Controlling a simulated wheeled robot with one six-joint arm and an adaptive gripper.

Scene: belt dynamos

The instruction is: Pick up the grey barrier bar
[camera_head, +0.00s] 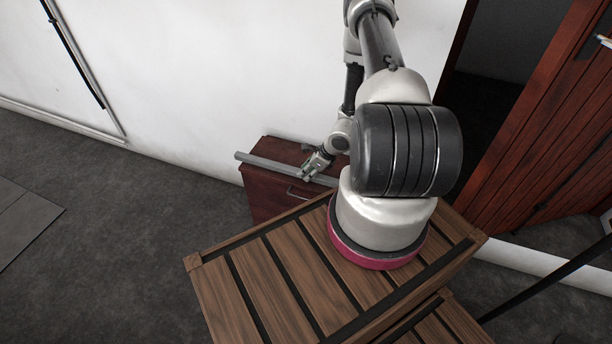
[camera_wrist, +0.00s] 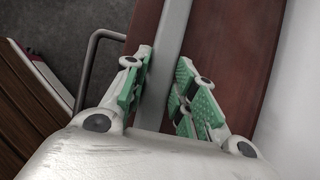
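The grey barrier bar (camera_head: 262,163) is a long straight bar lying across the top of a dark red-brown cabinet, its left end sticking out past the cabinet's edge. In the wrist view the bar (camera_wrist: 175,35) runs from the top edge down between the fingers. My gripper (camera_head: 315,168) is over the bar at the cabinet. In the wrist view my gripper (camera_wrist: 166,68) is open, with its green-padded fingers on either side of the bar. The bar's right part is hidden by my arm.
The red-brown cabinet (camera_head: 262,198) stands against the white wall (camera_head: 200,80) and has a metal handle (camera_head: 297,193). A slatted wooden surface (camera_head: 265,285) is in front of it. A red wooden door (camera_head: 545,125) is at the right. Grey floor is clear at the left.

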